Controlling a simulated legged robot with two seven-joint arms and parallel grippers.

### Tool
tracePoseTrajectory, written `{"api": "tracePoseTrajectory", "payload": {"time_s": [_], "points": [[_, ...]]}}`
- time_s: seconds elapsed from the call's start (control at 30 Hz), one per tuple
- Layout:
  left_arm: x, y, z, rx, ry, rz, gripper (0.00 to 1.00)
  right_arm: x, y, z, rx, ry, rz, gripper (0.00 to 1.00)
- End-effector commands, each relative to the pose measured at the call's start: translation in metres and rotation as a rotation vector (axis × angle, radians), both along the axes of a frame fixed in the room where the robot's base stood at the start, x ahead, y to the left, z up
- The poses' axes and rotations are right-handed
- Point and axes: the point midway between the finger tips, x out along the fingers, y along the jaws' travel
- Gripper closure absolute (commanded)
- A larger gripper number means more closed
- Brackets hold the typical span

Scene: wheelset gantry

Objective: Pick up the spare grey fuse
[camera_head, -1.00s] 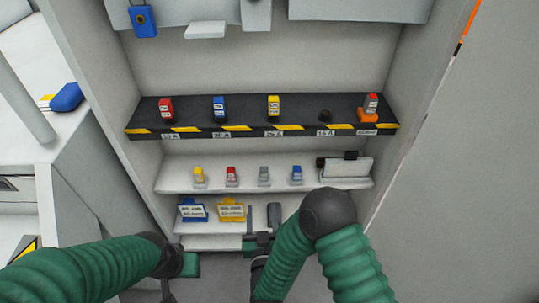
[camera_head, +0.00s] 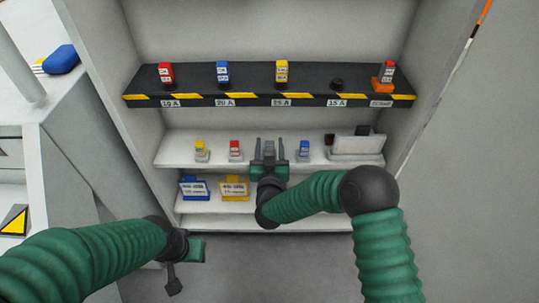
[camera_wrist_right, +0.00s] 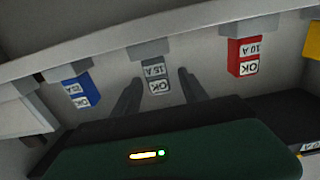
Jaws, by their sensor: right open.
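The spare grey fuse (camera_head: 269,148) stands on the white middle shelf, between a red fuse (camera_head: 235,150) and a blue fuse (camera_head: 304,151). My right gripper (camera_head: 270,155) is open at this fuse, with one finger on each side. In the right wrist view the grey fuse (camera_wrist_right: 156,78), marked 15 A and OK, shows between the two dark fingers, with gaps on both sides. My left gripper (camera_head: 184,266) is low at the left, away from the shelves; its jaws are not clear.
A yellow fuse (camera_head: 201,150) stands farther left on this shelf, and a white box (camera_head: 356,145) at its right. The black upper rack (camera_head: 250,91) holds several fuses; its 15 A place (camera_head: 337,85) shows no fuse.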

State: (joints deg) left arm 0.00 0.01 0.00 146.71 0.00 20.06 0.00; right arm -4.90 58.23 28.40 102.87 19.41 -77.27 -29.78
Motion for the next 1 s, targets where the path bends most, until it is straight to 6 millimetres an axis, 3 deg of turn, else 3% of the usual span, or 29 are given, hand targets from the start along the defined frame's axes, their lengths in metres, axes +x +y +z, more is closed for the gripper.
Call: {"api": "tracePoseTrajectory", "payload": {"time_s": [0.27, 0.63, 1.0], "points": [[0.0004, 0.0000, -0.0013, 0.000, -0.001, 0.000, 0.64, 0.0050, 0.0002, 0.0016, 0.000, 0.000, 0.001, 0.52], [0.0003, 0.0000, -0.0014, 0.000, -0.001, 0.000, 0.64, 0.0047, 0.0002, 0.0011, 0.000, 0.000, 0.001, 1.00], [0.0003, 0.0000, 0.0000, 0.000, -0.001, 0.000, 0.64, 0.0047, 0.0002, 0.0027, 0.000, 0.000, 0.001, 1.00]]}}
